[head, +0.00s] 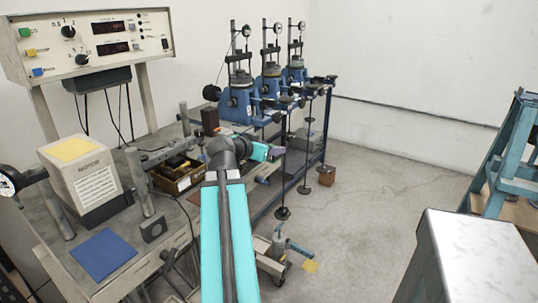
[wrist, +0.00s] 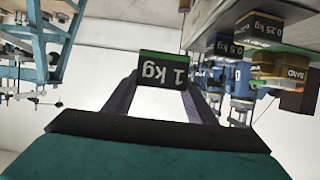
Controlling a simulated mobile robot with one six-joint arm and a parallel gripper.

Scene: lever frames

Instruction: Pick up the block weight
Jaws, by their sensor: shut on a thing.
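The block weight (wrist: 163,70) is dark with a green edge and reads "1 kg" upside down in the wrist view. My gripper (wrist: 162,88) is shut on it, with one finger at each side. The block is clear of the other weights in that view. In the head view, my gripper (head: 268,152) is beyond the end of my teal arm, over the far right edge of the bench. The block is too small there to make out clearly.
Other blocks marked 0.5 kg (wrist: 228,47), 0.25 kg (wrist: 262,24) and SAND (wrist: 292,72) show at right in the wrist view. In the head view, an open box (head: 165,183), a motor unit (head: 85,180) and a blue pad (head: 103,254) are on the bench. Blue test rigs (head: 238,100) stand behind.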

